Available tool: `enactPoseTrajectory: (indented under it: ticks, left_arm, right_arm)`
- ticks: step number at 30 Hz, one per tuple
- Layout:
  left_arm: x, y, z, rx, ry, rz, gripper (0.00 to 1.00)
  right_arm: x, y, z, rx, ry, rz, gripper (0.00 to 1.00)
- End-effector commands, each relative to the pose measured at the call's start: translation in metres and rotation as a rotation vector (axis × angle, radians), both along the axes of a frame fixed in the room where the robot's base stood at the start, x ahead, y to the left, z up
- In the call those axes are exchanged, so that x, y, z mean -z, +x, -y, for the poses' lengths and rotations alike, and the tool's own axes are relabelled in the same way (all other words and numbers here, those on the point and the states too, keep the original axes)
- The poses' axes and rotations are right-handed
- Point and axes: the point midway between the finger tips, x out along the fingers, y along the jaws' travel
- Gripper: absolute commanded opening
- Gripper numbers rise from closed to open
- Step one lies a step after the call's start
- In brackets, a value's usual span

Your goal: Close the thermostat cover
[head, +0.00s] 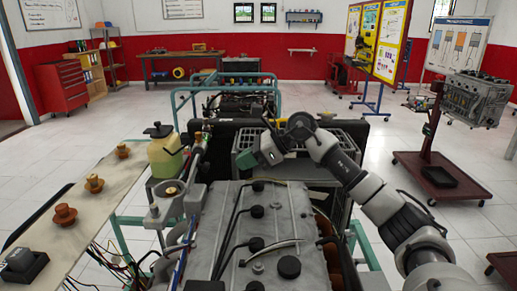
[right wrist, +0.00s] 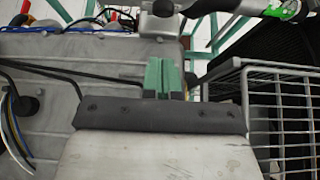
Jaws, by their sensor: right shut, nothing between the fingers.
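A grey metal housing with a round top (head: 167,190) stands at the front left of the engine (head: 275,235) in the head view. A brass-coloured round part shows in its top; it looks like the thermostat. I cannot clearly make out the cover or its angle. My right gripper (head: 248,160) is above the far end of the engine, to the right of the housing and apart from it. In the right wrist view its green fingers (right wrist: 164,77) are together with nothing between them. A grey metal fitting (right wrist: 165,22) shows beyond the fingertips. My left gripper is not in view.
A yellowish bottle with a black cap (head: 165,155) stands behind the housing. A bench (head: 100,185) with brown knobs is at the left. A wire-grid frame (right wrist: 285,110) lies right of the gripper in the wrist view. Hoses and loose wires cross the engine.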

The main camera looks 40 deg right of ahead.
Motion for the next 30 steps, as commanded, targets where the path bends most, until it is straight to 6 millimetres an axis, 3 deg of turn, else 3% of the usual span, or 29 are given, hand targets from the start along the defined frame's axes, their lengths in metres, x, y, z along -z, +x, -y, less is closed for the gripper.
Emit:
enactPoseTrajectory:
  ticks: [4,12,30]
  left_arm:
    - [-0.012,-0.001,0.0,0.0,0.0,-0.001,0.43]
    - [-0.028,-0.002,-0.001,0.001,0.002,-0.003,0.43]
    - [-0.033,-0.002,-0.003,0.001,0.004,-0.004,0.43]
  right_arm:
    - [0.014,0.016,-0.022,-0.003,0.002,-0.002,0.0]
    - [0.006,0.036,-0.048,0.0,0.002,0.0,0.0]
    - [0.003,0.039,-0.051,0.0,-0.014,-0.009,0.0]
